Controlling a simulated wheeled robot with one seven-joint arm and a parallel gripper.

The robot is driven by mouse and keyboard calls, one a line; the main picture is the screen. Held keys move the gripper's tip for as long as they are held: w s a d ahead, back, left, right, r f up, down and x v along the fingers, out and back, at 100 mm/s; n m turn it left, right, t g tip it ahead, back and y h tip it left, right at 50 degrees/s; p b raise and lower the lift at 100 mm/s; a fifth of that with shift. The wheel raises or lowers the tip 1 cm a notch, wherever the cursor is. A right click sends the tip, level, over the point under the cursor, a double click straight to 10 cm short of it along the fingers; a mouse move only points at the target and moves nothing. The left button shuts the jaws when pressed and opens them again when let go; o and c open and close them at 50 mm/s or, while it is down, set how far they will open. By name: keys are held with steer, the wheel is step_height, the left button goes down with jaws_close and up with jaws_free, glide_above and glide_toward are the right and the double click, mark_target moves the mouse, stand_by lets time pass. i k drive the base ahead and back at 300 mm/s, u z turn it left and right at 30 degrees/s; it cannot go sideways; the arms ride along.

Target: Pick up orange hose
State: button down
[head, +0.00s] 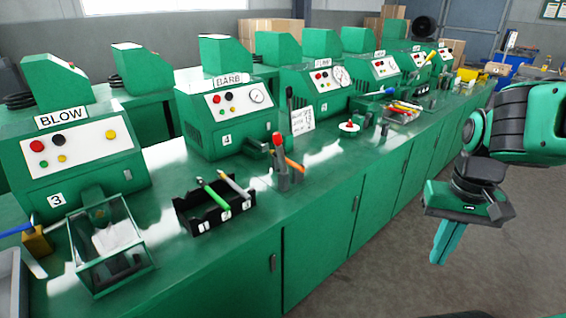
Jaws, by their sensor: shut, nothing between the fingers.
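A short orange rod-like piece (293,164), the only clearly orange hose-like thing I see, leans at a tilt at a small grey fixture (283,180) on the green bench. It is in front of the machine labelled BARB (230,117). Its lower end is hidden, and I cannot tell whether it sits inside the fixture or rests against it. My gripper (438,262) hangs at the right, out over the floor in front of the bench. Its teal fingers point down and are shut and empty, well apart from the orange piece.
A black holder (190,222) with a green and a grey piece stands left of the fixture. A red-knobbed lever (277,140) and a tall black lever (289,100) rise nearby. A clear-sided box (110,255) stands at lower left. Open floor (400,290) lies at right.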

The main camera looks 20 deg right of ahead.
mark_target(300, 169)
steer(key=k, duration=0.55)
steer(key=z, duration=0.55)
steer(key=i, duration=1.55)
steer(key=u, duration=0.3)
